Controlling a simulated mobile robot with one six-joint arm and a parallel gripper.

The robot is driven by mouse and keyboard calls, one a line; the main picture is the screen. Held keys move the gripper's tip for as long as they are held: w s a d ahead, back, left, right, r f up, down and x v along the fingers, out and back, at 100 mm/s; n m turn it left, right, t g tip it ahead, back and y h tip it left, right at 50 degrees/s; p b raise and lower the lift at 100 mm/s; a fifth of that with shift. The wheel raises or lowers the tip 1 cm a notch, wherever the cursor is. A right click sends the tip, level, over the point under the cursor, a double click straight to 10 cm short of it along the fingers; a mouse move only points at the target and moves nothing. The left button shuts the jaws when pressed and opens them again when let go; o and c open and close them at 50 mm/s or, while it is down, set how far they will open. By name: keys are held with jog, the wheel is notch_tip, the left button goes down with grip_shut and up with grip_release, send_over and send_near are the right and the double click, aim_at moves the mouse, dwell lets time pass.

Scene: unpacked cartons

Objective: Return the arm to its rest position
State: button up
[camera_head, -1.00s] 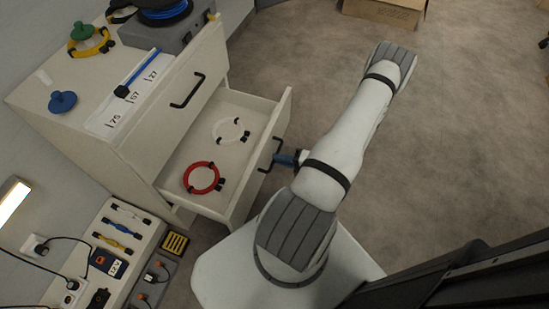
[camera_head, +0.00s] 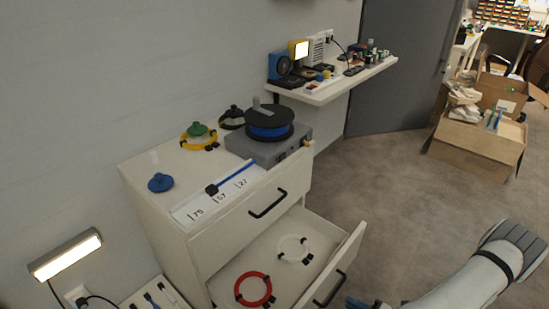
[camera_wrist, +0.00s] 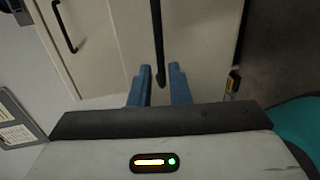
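My arm (camera_head: 470,283) reaches in from the lower right in the head view, with its elbow raised. My gripper (camera_wrist: 159,78) shows in the wrist view as two blue fingers, spread apart with a gap between them. The lower end of the black drawer handle (camera_wrist: 157,40) appears in line with that gap; neither finger visibly touches it. In the head view only a bit of blue fingertip shows at the bottom edge, just right of the open drawer's handle (camera_head: 331,290). The rest of the gripper is cut off there.
The open drawer (camera_head: 345,258) of the white cabinet (camera_head: 150,205) holds a red cable ring (camera_head: 241,292) and a white one (camera_head: 281,248). A spool device (camera_head: 270,145) stands on top. Open cartons (camera_head: 470,145) stand at the back right. Carpet between is clear.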

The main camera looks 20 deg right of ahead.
jog(key=w+a+r+n+g+y+p, duration=0.1)
jog(key=w+a+r+n+g+p, duration=0.2)
jog(key=r+n, duration=0.6)
jog(key=w+a+r+n+g+p, duration=0.1)
jog(key=a+r+n+g+p, duration=0.3)
jog(key=r+n, duration=0.5)
jog(key=w+a+r+n+g+y+p, duration=0.1)
jog(key=w+a+r+n+g+p, duration=0.15)
jog(key=r+n+g, duration=0.6)
jog(key=s+a+r+n+t+h+p, duration=0.1)
jog(key=a+r+n+h+p, duration=0.2)
jog(key=r+n, duration=0.4)
jog(key=s+a+r+n+t+h+p, duration=0.2)
jog(key=a+r+n, duration=0.3)
jog(key=r, duration=0.9)
jog(key=s+a+r+n+t+h+p, duration=0.2)
jog(key=a+r+n+h+p, duration=0.2)
jog(key=r+n, duration=0.5)
jog(key=shift+s+a+r+h, duration=0.2)
jog(key=shift+a+r+h, duration=0.1)
jog(key=shift+r+h, duration=0.4)
